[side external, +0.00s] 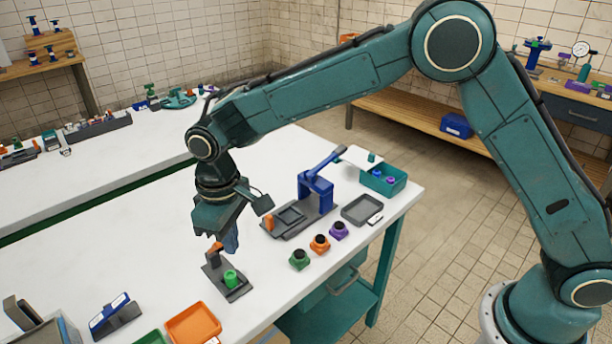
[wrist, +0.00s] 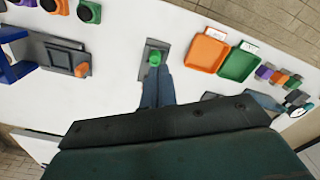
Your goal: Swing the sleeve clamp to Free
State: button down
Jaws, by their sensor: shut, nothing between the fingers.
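A small dark grey fixture (side external: 213,268) stands on the white table with a green cylinder (side external: 231,278) at its front end and an orange-tipped upright part (side external: 216,248) at its back. It looks like the sleeve clamp; no Free marking is readable. My gripper (side external: 231,243) is shut and empty, pointing down just above and beside the orange tip. Whether it touches is unclear. In the wrist view, the shut fingers (wrist: 158,97) reach toward the green cylinder (wrist: 154,59) on its grey base (wrist: 157,44). The orange tip is hidden there.
A blue lever press (side external: 316,193) on a grey base stands behind right. Green, orange and purple knobbed blocks (side external: 320,243) sit near the table edge. An orange tray (side external: 193,325) lies in front.

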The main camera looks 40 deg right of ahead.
jog(key=shift+s+r, duration=0.35)
jog(key=shift+r, duration=0.35)
jog(key=shift+s+r, duration=0.35)
jog(key=shift+r, duration=0.35)
jog(key=shift+d+r, duration=0.1)
jog(key=s+d+r+m+t, duration=0.1)
jog(key=s+d+r, duration=0.3)
jog(key=d+r, duration=0.35)
jog(key=s+d+r+m+t, duration=0.1)
jog(key=s+d+r+m, duration=0.1)
jog(key=s+d+r, duration=0.5)
jog(key=s+d+f+m+t, duration=0.1)
jog(key=s+d+m+t, duration=0.2)
jog(key=s+d, duration=0.9)
jog(key=s, duration=0.2)
jog(key=shift+s+d+t, duration=0.3)
jog(key=shift+s+d, duration=0.1)
